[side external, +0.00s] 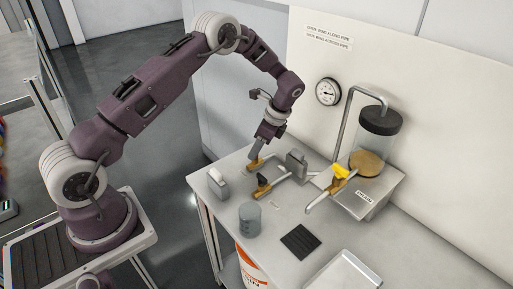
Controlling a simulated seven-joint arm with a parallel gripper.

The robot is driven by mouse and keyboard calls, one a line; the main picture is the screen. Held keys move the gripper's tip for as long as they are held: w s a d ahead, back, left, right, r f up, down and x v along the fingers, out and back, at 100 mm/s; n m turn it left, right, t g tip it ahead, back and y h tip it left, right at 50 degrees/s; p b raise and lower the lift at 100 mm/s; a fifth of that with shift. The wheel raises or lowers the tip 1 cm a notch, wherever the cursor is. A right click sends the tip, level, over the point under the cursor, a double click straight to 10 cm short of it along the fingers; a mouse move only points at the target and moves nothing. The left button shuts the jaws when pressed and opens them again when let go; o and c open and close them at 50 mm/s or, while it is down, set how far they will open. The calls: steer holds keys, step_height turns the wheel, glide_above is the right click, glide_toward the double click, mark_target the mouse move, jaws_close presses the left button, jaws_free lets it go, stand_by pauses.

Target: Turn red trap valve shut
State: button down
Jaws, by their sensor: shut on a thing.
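My gripper (259,151) points down at the brass valve (253,165) at the back left of the bench's pipework. It is shut on that valve's handle. The fingers hide the handle, so its colour and its angle to the pipe cannot be told. No red handle shows in this view. A second brass valve (264,190) with a black handle (262,180) sits just in front of it. A third brass valve (338,185) with a yellow handle (341,171) is to the right, below the glass jar.
A glass jar (380,122) with a black lid and a bent pipe stands on a raised shelf at right. A gauge (328,92) is on the wall. A beaker (250,218), black mat (301,241) and tray (345,272) occupy the front. A grey block (217,183) stands at left.

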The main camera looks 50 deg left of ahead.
steer(key=n+h, duration=0.1)
steer(key=n, duration=0.1)
steer(key=n+g, duration=0.1)
steer(key=n, duration=0.2)
steer(key=shift+w+a+n+h, duration=0.1)
steer(key=shift+w+n+h, duration=0.05)
steer(key=shift+n+h, duration=0.2)
steer(key=n+h, duration=0.1)
steer(key=n, duration=0.1)
steer(key=n+g+h, duration=0.1)
steer(key=n, duration=0.2)
steer(key=shift+a, duration=0.1)
steer(key=shift+n, duration=0.35)
steer(key=c, duration=0.9)
jaws_free()
steer(key=v, duration=0.7)
steer(key=shift+a, duration=0.15)
